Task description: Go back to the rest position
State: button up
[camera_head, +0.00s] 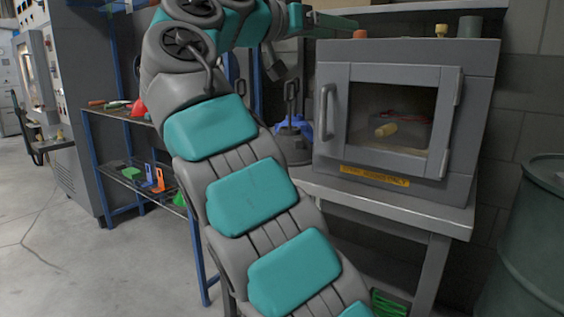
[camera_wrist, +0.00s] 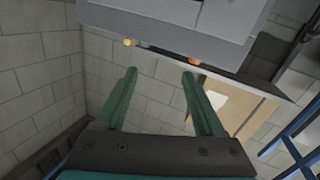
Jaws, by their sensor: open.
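My gripper (camera_wrist: 160,73) shows in the wrist view with its two green fingers apart. Nothing is seen between the fingertips; a pale block wall lies behind them. In the head view my grey and teal arm rises through the middle of the picture and bends at the top. The end of the arm is near the top edge, to the left of and above the grey oven (camera_head: 480,62). The gripper shows only in part there, with a green bar reaching right over the oven's top.
The oven has a glass door and stands on a grey table (camera_head: 450,219). Small items, including an orange one (camera_head: 360,34), sit on top. A blue-framed shelf (camera_head: 99,165) with tools stands left. A dark green barrel (camera_head: 543,245) is at right. Floor at left is clear.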

jog(key=d+f+n+g+y, duration=0.25)
jog(key=d+f+n, duration=0.35)
jog(key=d+f, duration=0.55)
jog(key=s+d+f+n+g+y, duration=0.15)
jog(key=s+f, duration=0.25)
jog(key=f, duration=0.4)
jog(key=s+d+f+g+y, duration=0.2)
jog(key=s+f, duration=0.1)
jog(key=f, duration=0.5)
jog(key=s+f+n+g+y, duration=0.2)
jog(key=s+f+g+y, duration=0.1)
jog(key=s+f, duration=1.1)
jog(key=s+a+f+g+y, duration=0.1)
jog(key=s+a+f+y, duration=0.1)
jog(key=s+a+f, duration=0.2)
jog(key=s+a+f+g+y, duration=0.1)
jog(key=s+a+f+y, duration=0.2)
jog(key=s+f, duration=0.7)
jog(key=s+a, duration=0.2)
jog(key=s, duration=0.3)
jog(key=shift+f+g, duration=0.15)
jog(key=shift+g, duration=0.25)
jog(key=shift+a, duration=0.1)
